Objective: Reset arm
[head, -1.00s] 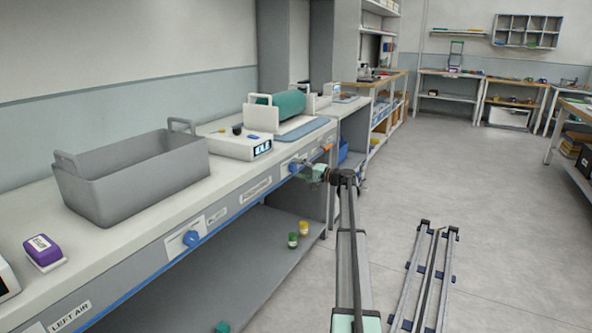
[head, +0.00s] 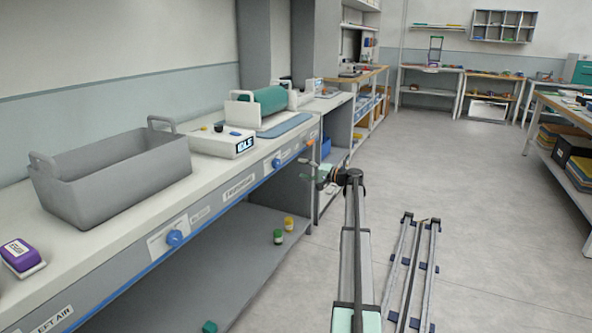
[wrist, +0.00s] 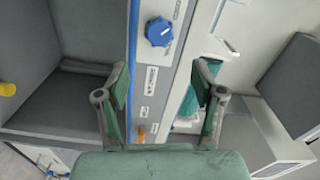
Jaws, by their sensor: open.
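My gripper (wrist: 163,88) is open and empty in the wrist view, its two green-padded fingers spread apart. It faces the front panel of the workbench, where a blue knob (wrist: 159,31) shows beyond the fingertips. In the head view my arm reaches out over the aisle, to the right of the bench (head: 84,261). My gripper looks small there, near the bench's front edge, and its fingers are hard to make out. It appears apart from the bench.
A grey bin (head: 112,178), a white device with a lit display (head: 243,146) and a green roller machine (head: 264,101) stand on the bench. A purple-topped block (head: 19,255) lies at the near end. Small green (head: 278,237) and yellow (head: 289,223) items sit on the lower shelf.

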